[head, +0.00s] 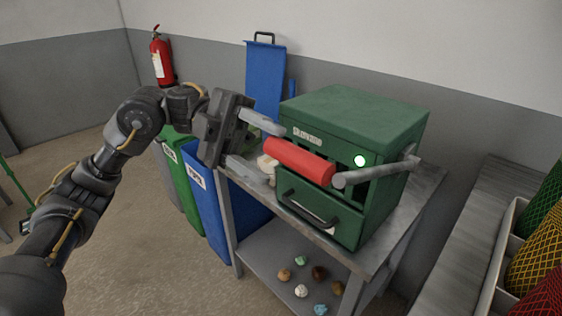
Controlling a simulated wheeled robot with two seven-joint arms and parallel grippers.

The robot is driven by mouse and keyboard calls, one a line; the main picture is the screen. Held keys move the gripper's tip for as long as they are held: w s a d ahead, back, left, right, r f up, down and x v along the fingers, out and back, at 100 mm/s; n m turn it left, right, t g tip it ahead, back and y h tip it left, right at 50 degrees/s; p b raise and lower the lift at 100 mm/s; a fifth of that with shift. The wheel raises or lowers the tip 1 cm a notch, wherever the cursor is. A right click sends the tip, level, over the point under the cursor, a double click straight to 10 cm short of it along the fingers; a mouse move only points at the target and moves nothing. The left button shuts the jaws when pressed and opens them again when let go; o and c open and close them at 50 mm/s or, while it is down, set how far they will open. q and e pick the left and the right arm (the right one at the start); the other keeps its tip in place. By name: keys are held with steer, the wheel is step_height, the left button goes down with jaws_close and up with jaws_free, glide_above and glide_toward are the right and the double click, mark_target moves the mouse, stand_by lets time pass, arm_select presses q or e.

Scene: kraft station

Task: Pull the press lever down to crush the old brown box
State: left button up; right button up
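The green press (355,115) stands on a grey metal table. Its lever has a thick red grip (300,160) across the front, joined to a grey lever bar (378,173) on the right side. My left gripper (258,146) is open at the left end of the red grip. One finger is above and beyond it, the other lower and to the left. I cannot tell whether either finger touches the grip. The brown box does not show; the grip and the press front hide most of the inside. My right gripper is not in view.
A small pale object (268,168) is by the press's front left. A green light (361,161) glows on the press. Blue (205,205) and green (178,165) bins stand left of the table (420,200). Small crumpled pieces (301,291) lie on the lower shelf. Netted sacks (540,245) are at right.

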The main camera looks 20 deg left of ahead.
arm_select(q)
steer(key=v, duration=0.6)
steer(key=shift+a+b, duration=0.25)
steer(key=shift+b, duration=0.05)
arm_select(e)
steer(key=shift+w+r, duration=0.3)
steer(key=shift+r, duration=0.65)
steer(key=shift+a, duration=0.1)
